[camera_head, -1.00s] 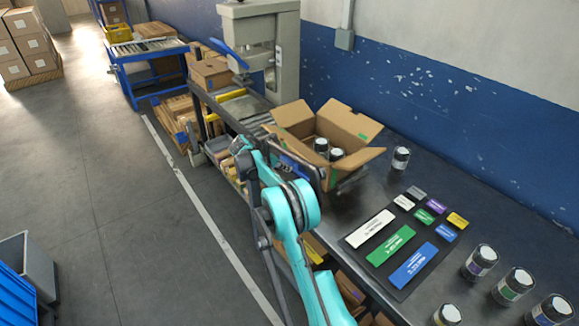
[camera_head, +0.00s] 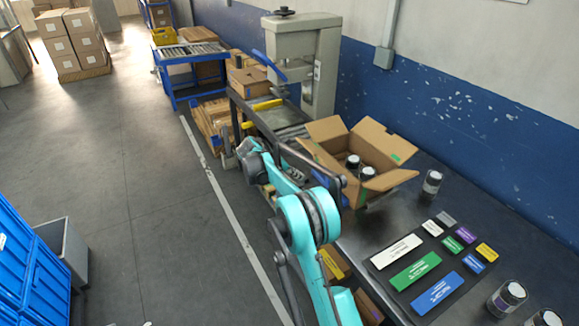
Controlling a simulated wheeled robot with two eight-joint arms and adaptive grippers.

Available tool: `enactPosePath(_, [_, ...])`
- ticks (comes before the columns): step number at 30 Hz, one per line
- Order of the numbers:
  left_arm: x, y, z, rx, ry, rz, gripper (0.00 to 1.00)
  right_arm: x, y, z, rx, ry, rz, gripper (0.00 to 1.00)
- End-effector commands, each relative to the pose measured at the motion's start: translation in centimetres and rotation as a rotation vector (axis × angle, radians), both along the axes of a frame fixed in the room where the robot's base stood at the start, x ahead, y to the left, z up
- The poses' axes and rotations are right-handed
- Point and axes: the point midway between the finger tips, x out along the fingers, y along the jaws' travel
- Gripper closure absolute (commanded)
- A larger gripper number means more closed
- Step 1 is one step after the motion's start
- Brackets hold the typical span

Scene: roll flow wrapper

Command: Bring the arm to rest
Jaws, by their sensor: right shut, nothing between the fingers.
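My right arm, teal with dark joints, rises from the bottom middle and bends at a large round joint. Its forearm slants up and left to the grey right gripper (camera_head: 246,150), beside the left edge of the dark bench (camera_head: 385,226). The gripper is shut and holds nothing; its fingers are small and hard to make out. It is apart from the open cardboard box (camera_head: 330,160), which stands to its right on the bench. My left gripper is not in view.
A dark mat (camera_head: 452,300) holds coloured labels. A grey press (camera_head: 305,60) stands behind. Blue crates (camera_head: 30,262) are at lower left. The floor between is clear.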

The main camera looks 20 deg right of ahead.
Motion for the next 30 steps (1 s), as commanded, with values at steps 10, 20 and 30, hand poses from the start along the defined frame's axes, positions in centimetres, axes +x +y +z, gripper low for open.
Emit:
enactPosePath(10, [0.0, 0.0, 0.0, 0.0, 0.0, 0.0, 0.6, -1.2, 1.0, 2.2, 0.043, -0.077, -0.038, 1.0])
enactPosePath(20, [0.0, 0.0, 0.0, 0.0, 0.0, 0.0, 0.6, -10.3, 7.0, 10.1, 0.325, -0.476, -0.306, 1.0])
enactPosePath(30, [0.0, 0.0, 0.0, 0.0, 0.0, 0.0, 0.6, -23.6, 14.0, 12.6, 0.688, -0.82, -0.708, 1.0])
